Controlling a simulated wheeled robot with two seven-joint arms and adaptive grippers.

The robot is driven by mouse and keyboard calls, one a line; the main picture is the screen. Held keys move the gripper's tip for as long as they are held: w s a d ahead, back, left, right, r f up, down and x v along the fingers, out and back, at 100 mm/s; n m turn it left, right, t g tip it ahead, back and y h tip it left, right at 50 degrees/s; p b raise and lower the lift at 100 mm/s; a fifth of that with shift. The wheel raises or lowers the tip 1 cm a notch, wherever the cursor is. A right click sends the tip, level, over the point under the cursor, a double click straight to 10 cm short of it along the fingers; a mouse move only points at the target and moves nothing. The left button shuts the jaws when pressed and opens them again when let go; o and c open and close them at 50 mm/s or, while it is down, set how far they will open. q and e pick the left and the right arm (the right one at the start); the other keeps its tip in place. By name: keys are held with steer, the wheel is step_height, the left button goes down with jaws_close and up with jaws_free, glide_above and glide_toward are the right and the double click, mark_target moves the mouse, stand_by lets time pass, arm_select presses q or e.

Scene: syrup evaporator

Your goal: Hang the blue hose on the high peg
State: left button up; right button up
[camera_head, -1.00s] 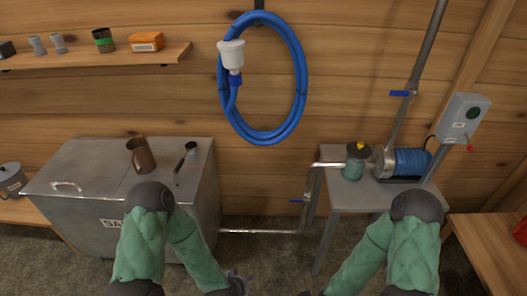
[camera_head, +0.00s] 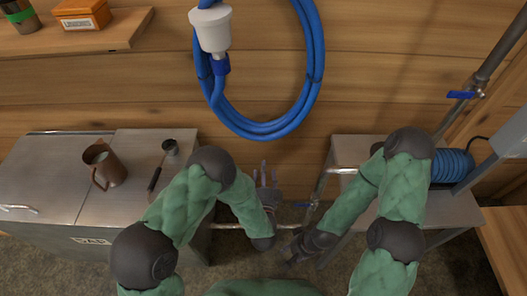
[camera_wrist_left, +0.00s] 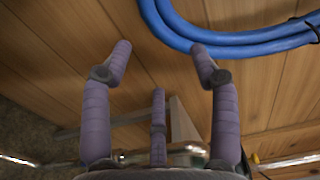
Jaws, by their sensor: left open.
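The blue hose (camera_head: 316,75) hangs in a coil against the plank wall, its top cut off by the picture edge. A white cup-shaped fitting (camera_head: 211,28) is on its end at the coil's left. The peg holding it is out of view now. My left gripper (camera_head: 266,177) is open and empty, fingers pointing up, below the coil. In the left wrist view the coil's lower bend (camera_wrist_left: 240,42) passes beyond the open fingers (camera_wrist_left: 160,58), apart from them. My right gripper (camera_head: 294,254) is low, near the right stand, away from the hose; its fingers are too dark to read.
A metal cabinet (camera_head: 60,170) at left bears a brown jug (camera_head: 104,164) and a dark-handled ladle (camera_head: 160,165). A shelf (camera_head: 125,30) juts out above. At right stand a metal stand (camera_head: 455,210), a blue coil unit (camera_head: 452,165) and a pipe with a blue valve (camera_head: 462,95).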

mark_target(264, 134)
arm_select(q)
steer(key=w+b, duration=0.5)
steer(key=w, duration=1.3)
steer(key=shift+w, duration=0.15)
steer(key=shift+c, duration=0.3)
jaws_close()
